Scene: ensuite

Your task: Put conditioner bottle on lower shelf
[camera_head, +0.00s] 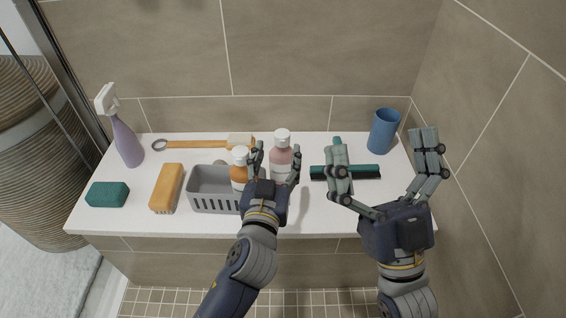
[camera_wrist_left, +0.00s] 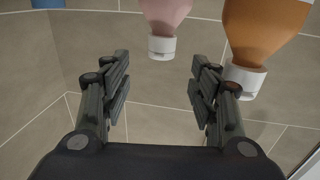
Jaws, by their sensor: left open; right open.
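Two bottles could be the conditioner, and no label is readable: a pink bottle with a white cap (camera_head: 281,163) and an orange bottle with a white cap (camera_head: 239,172). The pink one stands upright on the white ledge; the orange one is in the grey basket. My left gripper (camera_head: 276,168) is open, its fingers either side of the pink bottle in the head view. In the left wrist view, the pink bottle (camera_wrist_left: 166,18) appears upside down beyond the open fingers, the orange bottle (camera_wrist_left: 265,30) by the right finger. My right gripper (camera_head: 385,165) is open and empty. No lower shelf is identifiable.
The grey basket (camera_head: 212,203) is left of my left gripper. The ledge (camera_head: 130,217) also holds a spray bottle (camera_head: 127,142), green sponge (camera_head: 107,194), orange brush (camera_head: 167,188), long-handled brush (camera_head: 195,144), dark squeegee (camera_head: 370,172) and blue cup (camera_head: 383,132). Tiled walls bound the back and right.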

